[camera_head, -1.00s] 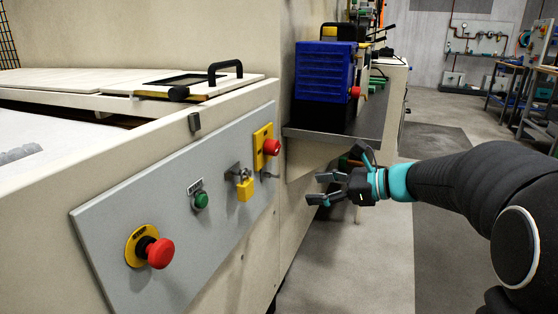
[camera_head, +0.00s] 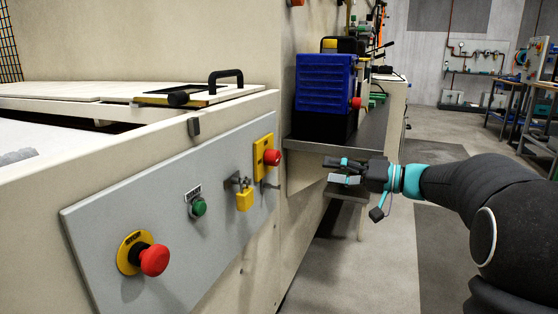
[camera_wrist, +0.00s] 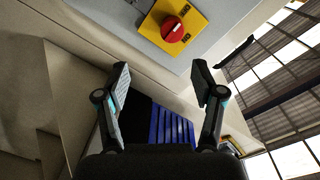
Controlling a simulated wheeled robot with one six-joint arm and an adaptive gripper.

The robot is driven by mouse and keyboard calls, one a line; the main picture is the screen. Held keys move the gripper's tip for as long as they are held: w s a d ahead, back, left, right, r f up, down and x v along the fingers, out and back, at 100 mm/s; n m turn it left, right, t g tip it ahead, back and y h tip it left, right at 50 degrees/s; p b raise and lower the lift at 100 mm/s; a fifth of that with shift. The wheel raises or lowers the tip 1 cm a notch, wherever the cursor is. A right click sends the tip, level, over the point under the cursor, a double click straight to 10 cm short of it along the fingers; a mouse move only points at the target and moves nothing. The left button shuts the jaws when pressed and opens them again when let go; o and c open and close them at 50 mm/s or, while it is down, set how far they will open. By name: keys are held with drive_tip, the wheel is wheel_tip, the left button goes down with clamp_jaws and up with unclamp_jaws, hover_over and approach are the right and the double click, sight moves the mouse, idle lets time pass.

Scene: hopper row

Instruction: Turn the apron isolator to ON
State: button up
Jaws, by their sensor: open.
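The apron isolator (camera_head: 264,157) is a yellow plate with a red rotary knob, at the right end of the grey panel. My gripper (camera_head: 341,171) is to the right of the panel, apart from the isolator. In the wrist view my gripper (camera_wrist: 160,85) is open, with nothing between its fingers.
The grey panel (camera_head: 165,205) also carries a yellow padlock (camera_head: 244,199) on a hasp, a green button (camera_head: 199,207) and a red mushroom stop (camera_head: 154,260). A blue drawer box (camera_head: 324,84) stands on a shelf (camera_head: 372,131) behind my gripper. Open floor lies right of the machine.

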sight(278, 158)
drive_tip(key=w+a+n, duration=0.1)
drive_tip(key=a+n, duration=0.1)
drive_tip(key=a, duration=0.2)
drive_tip(key=w+a+r+n+p, duration=0.1)
drive_tip(key=a+n, duration=0.2)
drive_tip(key=a, duration=0.1)
drive_tip(key=w+a+n, duration=0.2)
drive_tip(key=a+n, duration=0.1)
drive_tip(key=a, duration=0.2)
drive_tip(key=shift+w+a+r+y, duration=0.1)
drive_tip(key=shift+r+y, duration=0.05)
drive_tip(key=shift+y, duration=0.15)
drive_tip(key=shift+c, duration=0.3)
drive_tip(key=c, duration=1.1)
